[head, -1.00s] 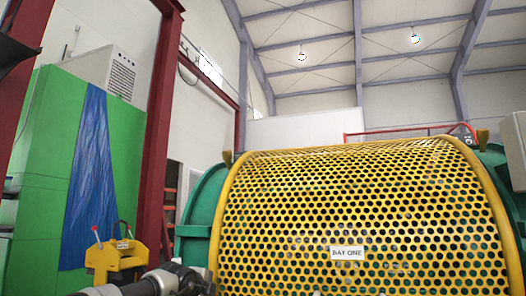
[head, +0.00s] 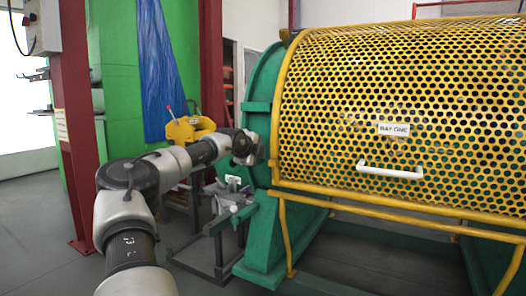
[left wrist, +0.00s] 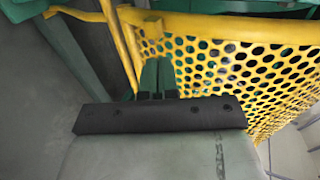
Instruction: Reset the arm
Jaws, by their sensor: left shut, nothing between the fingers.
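My left arm reaches in from the lower left of the head view. Its wrist end (head: 245,147) is beside the left end of the yellow perforated guard, in front of the green end housing; the fingers are too small to make out there. In the left wrist view my left gripper (left wrist: 158,76) is shut and empty, with its fingers together beyond the dark bar. The yellow guard (left wrist: 235,65) lies ahead and to the right in that view. My right gripper is not in view.
The guard (head: 440,85) has a white handle (head: 390,170) and a "BAY ONE" label (head: 393,129). A green end housing (head: 262,110) and a small metal stand (head: 232,212) are close to my arm. A red post (head: 75,130) stands at left. Grey floor is open at lower left.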

